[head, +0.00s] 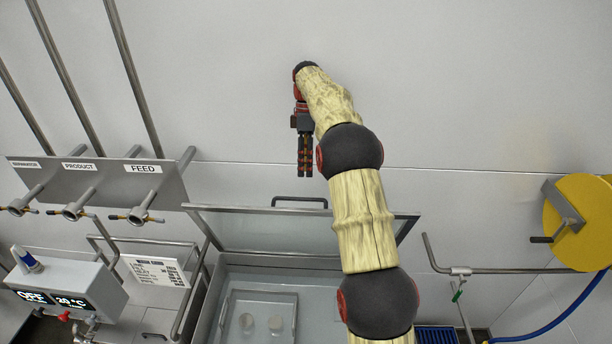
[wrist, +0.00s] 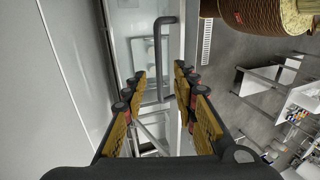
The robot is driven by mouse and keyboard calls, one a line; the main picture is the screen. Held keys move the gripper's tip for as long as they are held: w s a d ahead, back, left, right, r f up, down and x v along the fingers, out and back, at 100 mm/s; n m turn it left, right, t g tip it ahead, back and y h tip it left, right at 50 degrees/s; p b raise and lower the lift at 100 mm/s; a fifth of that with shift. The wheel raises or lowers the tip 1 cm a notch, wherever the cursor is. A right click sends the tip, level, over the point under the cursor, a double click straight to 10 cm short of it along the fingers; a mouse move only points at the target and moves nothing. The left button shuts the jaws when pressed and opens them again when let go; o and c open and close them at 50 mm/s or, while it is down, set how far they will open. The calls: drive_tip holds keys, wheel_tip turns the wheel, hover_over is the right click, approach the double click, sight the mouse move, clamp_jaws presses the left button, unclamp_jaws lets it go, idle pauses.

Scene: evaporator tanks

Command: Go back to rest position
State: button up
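My gripper (head: 305,174) hangs from my raised arm in front of the light wall, fingers pointing down. In the wrist view its two fingers (wrist: 160,74) stand apart with nothing held between them. A dark lid handle (head: 300,199) shows just below the fingertips in the head view. The handle also shows in the wrist view (wrist: 164,55), beyond the fingertips and not gripped. It sits on the glass lid (head: 270,231), which is tilted up over the open tank. The exact gap between fingertips and handle is hard to tell.
The tank (head: 208,310) holds a tray with two pale round pieces. A pipe panel (head: 100,183) labelled FEED and PRODUCT stands at left, above a control box (head: 70,290) reading OFF and 20 °C. A yellow hose reel (head: 585,225) is at right. The wall area above is clear.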

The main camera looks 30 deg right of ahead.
drive_tip(key=shift+s+r, duration=0.1)
drive_tip(key=shift+r, duration=0.25)
drive_tip(key=shift+a, duration=0.1)
drive_tip(key=s+a+f+m+t+h+b, duration=0.1)
drive_tip(key=s+a+f+m+t+b, duration=0.15)
drive_tip(key=s+a+b, duration=0.55)
drive_tip(key=s+a+f+m+t+h+b, duration=0.1)
drive_tip(key=s+a+f+m+t+b, duration=0.15)
drive_tip(key=s+a+b, duration=0.55)
drive_tip(key=s+a+f+m+t+b, duration=0.1)
drive_tip(key=s+a+f+m+b, duration=0.2)
drive_tip(key=s+f+b, duration=0.5)
drive_tip(key=s+a+f+m+t+b, duration=0.2)
drive_tip(key=s+a+f+b, duration=0.3)
drive_tip(key=s+f, duration=0.6)
wheel_tip(320, 180, down, 2)
drive_tip(key=b, duration=0.2)
drive_tip(key=shift+s+a+f+m+t+b, duration=0.25)
drive_tip(key=shift+s+a+m+t+b, duration=0.05)
drive_tip(key=shift+a+m+b, duration=0.1)
idle(0.4)
